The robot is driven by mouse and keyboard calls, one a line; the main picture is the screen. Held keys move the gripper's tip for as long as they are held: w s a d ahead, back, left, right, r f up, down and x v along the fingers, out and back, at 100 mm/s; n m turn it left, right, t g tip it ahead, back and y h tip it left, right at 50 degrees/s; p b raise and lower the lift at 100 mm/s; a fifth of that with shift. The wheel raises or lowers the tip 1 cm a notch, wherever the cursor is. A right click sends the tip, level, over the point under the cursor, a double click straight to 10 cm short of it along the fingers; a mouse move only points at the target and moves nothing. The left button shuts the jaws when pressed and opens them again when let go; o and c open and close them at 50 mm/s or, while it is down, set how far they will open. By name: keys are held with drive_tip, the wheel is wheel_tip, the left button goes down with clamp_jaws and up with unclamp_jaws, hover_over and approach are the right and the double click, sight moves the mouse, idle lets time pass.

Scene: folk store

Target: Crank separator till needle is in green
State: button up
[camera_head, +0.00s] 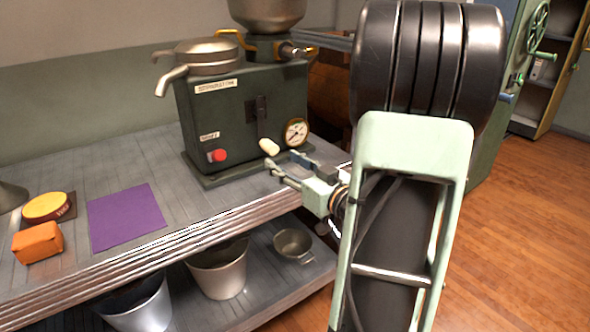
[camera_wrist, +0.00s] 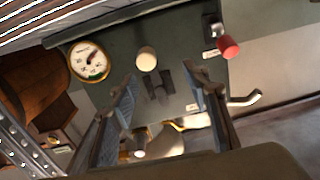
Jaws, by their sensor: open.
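The separator (camera_head: 235,125) is a dark green box on the bench with a metal bowl on top. Its crank has a cream knob (camera_head: 269,147) on the front, also in the wrist view (camera_wrist: 147,59). The round gauge (camera_head: 296,132) is right of the knob; in the wrist view the gauge (camera_wrist: 88,62) shows a dark needle and a small green patch. The needle appears to be off the green, but it is small. My gripper (camera_head: 288,163) is open and empty, just in front of and below the knob. In the wrist view the knob lies beyond the fingertips (camera_wrist: 160,78).
A red button (camera_head: 217,155) is on the separator's lower left, with a spout (camera_head: 170,80) above. A purple cloth (camera_head: 125,216), an orange block (camera_head: 37,242) and a yellow round item (camera_head: 46,206) lie on the bench's left. Buckets (camera_head: 218,272) stand on the lower shelf.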

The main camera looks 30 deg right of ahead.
sight(275, 151)
drive_tip(key=shift+h, duration=0.3)
drive_tip(key=shift+w+d+f, duration=0.15)
drive_tip(key=shift+w+d, duration=0.1)
drive_tip(key=shift+w, duration=1.35)
drive_tip(key=shift+w+d+f, duration=0.1)
drive_tip(key=shift+w+d, duration=0.1)
drive_tip(key=shift+w, duration=1.45)
drive_tip(key=shift+w+d+f, duration=0.15)
drive_tip(key=shift+w+d, duration=0.1)
drive_tip(key=shift+w, duration=1.35)
drive_tip(key=shift+w, duration=0.1)
drive_tip(key=shift+c, duration=0.4)
drive_tip(key=c, duration=0.9)
drive_tip(key=shift+o, duration=0.2)
